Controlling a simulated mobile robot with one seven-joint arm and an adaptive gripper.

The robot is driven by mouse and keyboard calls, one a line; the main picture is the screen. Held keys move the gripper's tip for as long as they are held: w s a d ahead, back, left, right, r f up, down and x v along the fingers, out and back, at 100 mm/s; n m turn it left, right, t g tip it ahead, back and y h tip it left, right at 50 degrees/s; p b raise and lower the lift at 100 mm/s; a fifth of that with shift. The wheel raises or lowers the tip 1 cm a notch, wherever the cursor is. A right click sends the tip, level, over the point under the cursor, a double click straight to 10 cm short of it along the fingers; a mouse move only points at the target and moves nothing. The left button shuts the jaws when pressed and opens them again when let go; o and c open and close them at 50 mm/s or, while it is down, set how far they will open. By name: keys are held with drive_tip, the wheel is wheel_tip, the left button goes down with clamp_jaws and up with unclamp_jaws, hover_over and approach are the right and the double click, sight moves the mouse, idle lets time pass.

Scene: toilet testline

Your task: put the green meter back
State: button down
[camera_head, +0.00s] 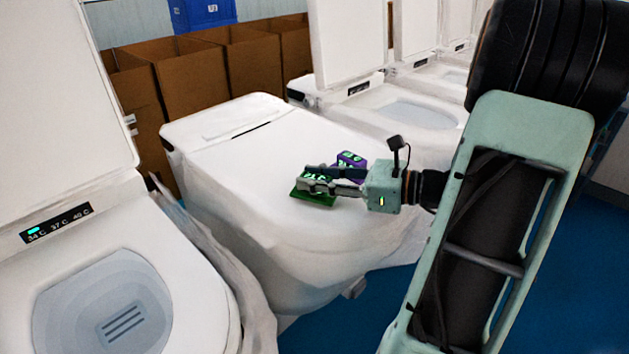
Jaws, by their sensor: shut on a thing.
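The green meter (316,200) is at my gripper's fingertips, over the closed white lid of the middle toilet (250,190). My gripper (312,182) reaches in from the right and is shut on the green meter, with the fingers covering part of it. Whether the meter touches the lid I cannot tell. A purple meter (350,159) with lit green marks shows just behind the fingers, on or above the same lid.
An open toilet (120,310) with a temperature panel stands at the left. More open toilets (405,112) line up at the back right. Brown cardboard boxes (190,75) and a blue crate (202,14) stand behind. Blue floor (340,325) shows in front.

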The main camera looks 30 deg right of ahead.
drive_tip(key=shift+f, duration=0.25)
drive_tip(key=c, duration=1.6)
unclamp_jaws()
drive_tip(key=shift+r, duration=0.25)
drive_tip(key=v, duration=1.2)
drive_tip(key=shift+f, duration=0.2)
